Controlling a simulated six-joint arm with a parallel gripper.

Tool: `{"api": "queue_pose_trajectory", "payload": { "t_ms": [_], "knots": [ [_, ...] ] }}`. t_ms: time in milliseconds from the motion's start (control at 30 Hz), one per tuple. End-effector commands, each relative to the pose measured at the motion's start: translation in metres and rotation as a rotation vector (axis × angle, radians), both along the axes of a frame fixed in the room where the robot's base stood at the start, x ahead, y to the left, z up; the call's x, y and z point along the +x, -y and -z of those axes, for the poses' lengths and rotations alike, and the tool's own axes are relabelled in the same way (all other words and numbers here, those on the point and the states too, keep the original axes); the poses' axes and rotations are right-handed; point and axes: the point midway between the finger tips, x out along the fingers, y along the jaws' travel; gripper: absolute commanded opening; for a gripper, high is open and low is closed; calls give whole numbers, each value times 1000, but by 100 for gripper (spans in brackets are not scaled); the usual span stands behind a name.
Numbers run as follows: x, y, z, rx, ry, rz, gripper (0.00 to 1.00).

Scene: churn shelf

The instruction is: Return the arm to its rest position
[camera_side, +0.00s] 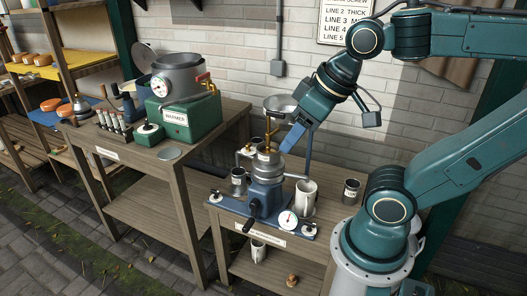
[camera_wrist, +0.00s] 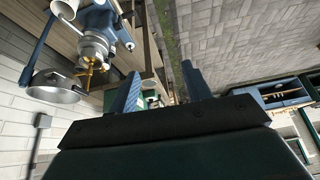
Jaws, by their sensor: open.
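My gripper (camera_side: 299,146) is in the side view at the end of my teal arm. Its blue fingers point down, close to the blue-and-metal machine (camera_side: 267,190) on the right-hand bench. In the picture the fingers overlap the area just right of the machine's metal bowl (camera_side: 281,103); I cannot tell whether they touch anything. In the wrist view the two fingers of my gripper (camera_wrist: 160,88) stand wide apart with nothing held between them. The machine's bowl also shows at the left of the wrist view (camera_wrist: 52,90).
The right bench (camera_side: 265,243) holds a white mug (camera_side: 306,197), a dark can (camera_side: 350,191) and a round gauge (camera_side: 288,219). The left bench carries a green warmer (camera_side: 188,122) with a grey pot (camera_side: 181,75). A brick wall (camera_side: 240,45) stands behind.

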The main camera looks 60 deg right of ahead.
Motion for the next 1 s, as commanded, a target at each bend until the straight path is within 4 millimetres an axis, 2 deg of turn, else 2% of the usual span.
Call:
{"api": "queue_pose_trajectory", "payload": {
  "t_ms": [133,400,467,667,867,1000],
  "knots": [
    [-8,-1,-1,-12,9,-32,49],
    [-9,-2,-1,-14,9,-38,49],
    [-9,-2,-1,-14,9,-37,59],
    [-5,1,0,-4,-4,-1,98],
    [9,14,5,34,-50,132,100],
    [24,29,11,76,-94,279,100]
  ]
}}
